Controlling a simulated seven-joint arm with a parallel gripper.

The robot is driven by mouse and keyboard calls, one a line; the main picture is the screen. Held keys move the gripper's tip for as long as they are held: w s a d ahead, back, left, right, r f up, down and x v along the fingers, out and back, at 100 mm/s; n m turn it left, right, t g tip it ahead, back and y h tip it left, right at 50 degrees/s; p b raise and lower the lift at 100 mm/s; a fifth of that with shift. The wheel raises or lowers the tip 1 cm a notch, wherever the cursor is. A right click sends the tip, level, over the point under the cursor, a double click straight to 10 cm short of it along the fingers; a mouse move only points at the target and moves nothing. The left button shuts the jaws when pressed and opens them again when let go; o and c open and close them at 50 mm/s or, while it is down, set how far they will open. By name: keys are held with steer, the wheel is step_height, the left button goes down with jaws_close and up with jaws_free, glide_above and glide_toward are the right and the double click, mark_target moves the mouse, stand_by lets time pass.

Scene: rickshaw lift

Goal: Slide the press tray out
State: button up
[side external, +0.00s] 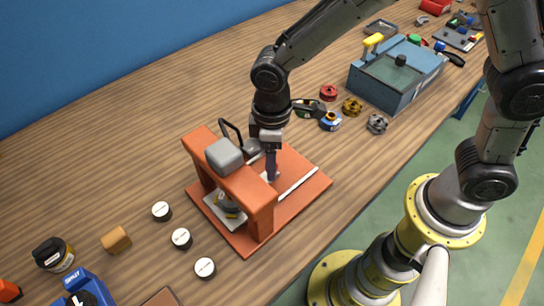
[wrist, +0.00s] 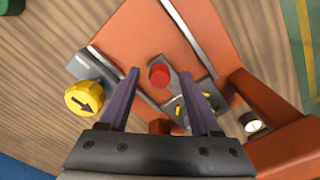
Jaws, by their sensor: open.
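The orange press (side external: 262,212) stands on the wooden bench, with a grey block on top of its arch and a black lever behind. The pale press tray (side external: 222,212) lies under the arch with a yellow and dark item on it. In the wrist view the tray's grey tongue ends in a red knob (wrist: 159,75). My gripper (side external: 271,174) points down over the base beside the arch. It is open, and the knob shows between its fingertips in the wrist view (wrist: 157,73). Whether the fingers are level with the knob cannot be told; nothing is gripped.
A yellow arrow dial (wrist: 84,98) on a grey block sits close by one finger. Pale rails (side external: 298,183) run along the base. Several white-topped pucks (side external: 181,238) lie in front of the press. A blue-grey box (side external: 395,75) and coloured rings stand to the right.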

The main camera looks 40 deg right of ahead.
steer(key=shift+f, duration=0.1)
jaws_close()
stand_by(0.3)
stand_by(1.1)
